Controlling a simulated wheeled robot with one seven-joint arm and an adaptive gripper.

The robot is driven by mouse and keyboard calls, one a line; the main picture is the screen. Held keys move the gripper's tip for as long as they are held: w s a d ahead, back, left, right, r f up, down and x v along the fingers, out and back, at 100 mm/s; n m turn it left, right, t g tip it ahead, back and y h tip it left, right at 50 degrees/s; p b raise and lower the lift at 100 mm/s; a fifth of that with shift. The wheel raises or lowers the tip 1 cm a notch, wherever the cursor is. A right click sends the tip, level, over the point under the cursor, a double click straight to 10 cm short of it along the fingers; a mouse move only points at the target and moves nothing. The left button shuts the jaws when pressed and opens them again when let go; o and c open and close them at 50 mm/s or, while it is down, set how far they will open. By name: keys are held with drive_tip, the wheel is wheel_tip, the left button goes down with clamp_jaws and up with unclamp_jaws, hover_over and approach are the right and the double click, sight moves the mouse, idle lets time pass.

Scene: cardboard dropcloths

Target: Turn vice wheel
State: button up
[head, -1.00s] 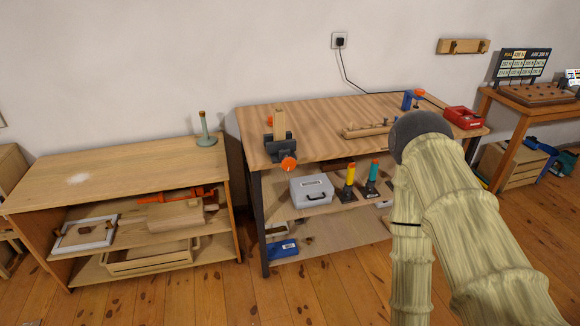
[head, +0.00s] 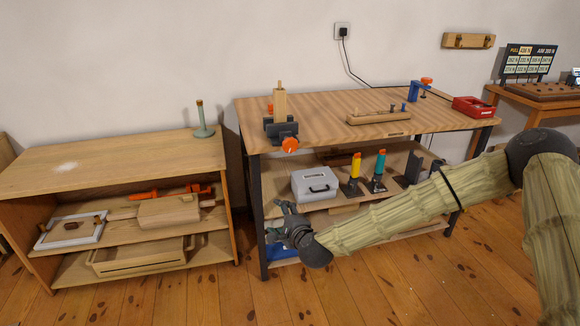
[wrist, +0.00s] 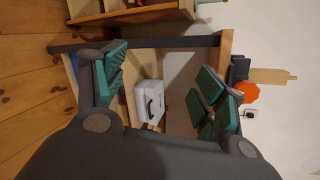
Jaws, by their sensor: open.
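The vice (head: 281,130) is dark grey and sits at the front left corner of the workbench. Its orange wheel (head: 289,145) faces forward, and an upright wooden piece (head: 280,101) stands in its jaws. My gripper (head: 284,218) is in front of the bench's left end, lower than the wheel and apart from it. In the wrist view my gripper (wrist: 160,84) has its green-padded fingers spread wide with nothing held. There the orange wheel (wrist: 247,93) shows just beyond the right finger, which partly hides the vice.
The workbench (head: 350,99) has a wooden block (head: 378,118), a blue clamp (head: 414,93) and a red box (head: 473,107) on top. A grey case (head: 315,186) and yellow and teal tools stand on its shelf, close to my gripper. A lower cabinet (head: 120,160) stands left.

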sight(291, 146)
drive_tip(key=w+d+r+m+t+h+b, duration=0.1)
drive_tip(key=w+d+r+m+t+b, duration=0.15)
drive_tip(key=w+r, duration=0.35)
drive_tip(key=w+d+r+m+t+h+b, duration=0.1)
drive_tip(key=w+d+r+m+t, duration=0.15)
drive_tip(key=w+r+m, duration=0.4)
drive_tip(key=w, duration=0.3)
drive_tip(key=w+a+r+n, duration=0.1)
drive_tip(key=w, duration=0.1)
drive_tip(key=w+a+n, duration=0.1)
drive_tip(key=w, duration=0.2)
drive_tip(key=shift+w+r+g, duration=0.25)
drive_tip(key=shift+w+g, duration=0.05)
drive_tip(key=shift+w, duration=0.05)
drive_tip(key=shift+c, duration=0.5)
drive_tip(key=shift+n, duration=0.3)
drive_tip(key=c, duration=1)
